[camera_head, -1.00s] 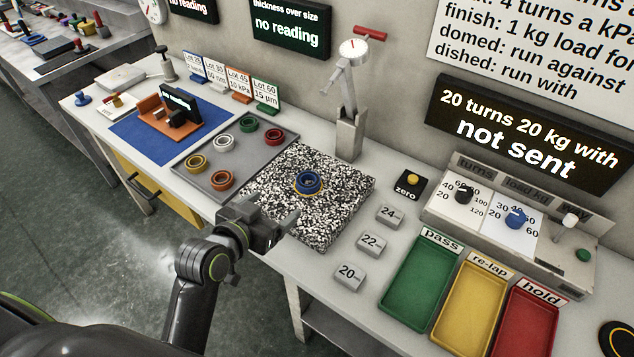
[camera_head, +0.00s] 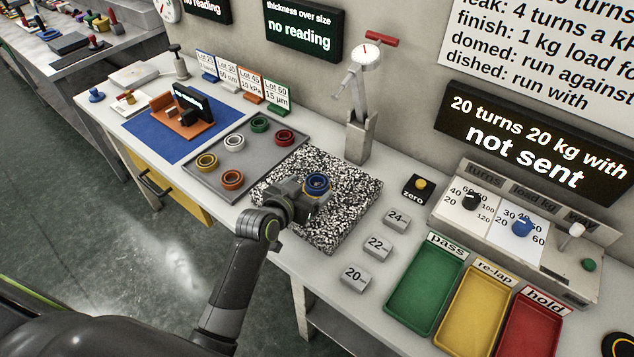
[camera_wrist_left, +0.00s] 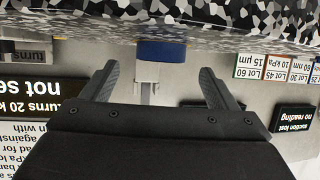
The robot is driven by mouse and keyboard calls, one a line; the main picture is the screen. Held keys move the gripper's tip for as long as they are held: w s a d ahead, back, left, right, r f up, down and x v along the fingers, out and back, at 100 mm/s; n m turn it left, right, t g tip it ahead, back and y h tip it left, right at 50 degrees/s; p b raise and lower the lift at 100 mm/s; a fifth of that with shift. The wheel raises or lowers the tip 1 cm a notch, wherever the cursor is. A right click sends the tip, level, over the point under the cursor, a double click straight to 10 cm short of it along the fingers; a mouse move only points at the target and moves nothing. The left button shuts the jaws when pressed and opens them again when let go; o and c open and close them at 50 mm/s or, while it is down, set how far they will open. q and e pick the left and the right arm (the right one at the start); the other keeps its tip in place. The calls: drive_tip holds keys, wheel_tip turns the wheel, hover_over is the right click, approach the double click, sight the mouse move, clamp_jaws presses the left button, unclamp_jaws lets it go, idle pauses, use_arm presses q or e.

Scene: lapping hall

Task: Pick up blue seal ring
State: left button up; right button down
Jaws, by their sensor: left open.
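The blue seal ring (camera_head: 317,183) sits on the black-and-white speckled plate (camera_head: 350,205), with a tan band showing at its rim. My left gripper (camera_head: 312,192) is low over the plate, right at the ring's near side. In the left wrist view, the ring (camera_wrist_left: 161,51) shows as a blue band against the speckled plate (camera_wrist_left: 230,22), beyond and between the two fingertips. The fingers (camera_wrist_left: 158,75) are apart with nothing gripped. The wrist picture is upside down. My right gripper is not in view.
A grey tray (camera_head: 210,182) with several other coloured rings lies left of the plate. A gauge stand (camera_head: 358,140) rises behind it. Weight blocks (camera_head: 378,247) and green, yellow and red trays (camera_head: 420,295) stand to the right.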

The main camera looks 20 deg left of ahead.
use_arm(q)
drive_tip(key=shift+x, duration=1.8)
drive_tip(key=shift+f, duration=0.1)
drive_tip(key=c, duration=1.2)
drive_tip(key=shift+o, duration=0.2)
wheel_tip(320, 180, up, 10)
wheel_tip(320, 180, up, 9)
hover_over(320, 179)
drive_tip(key=s, duration=0.5)
drive_tip(key=s+a+r+n+y, duration=0.2)
drive_tip(key=s+r, duration=0.4)
drive_tip(key=r, duration=0.3)
drive_tip(key=shift+s+a+y, duration=0.2)
drive_tip(key=shift+s+y, duration=0.1)
drive_tip(key=shift+y, duration=0.1)
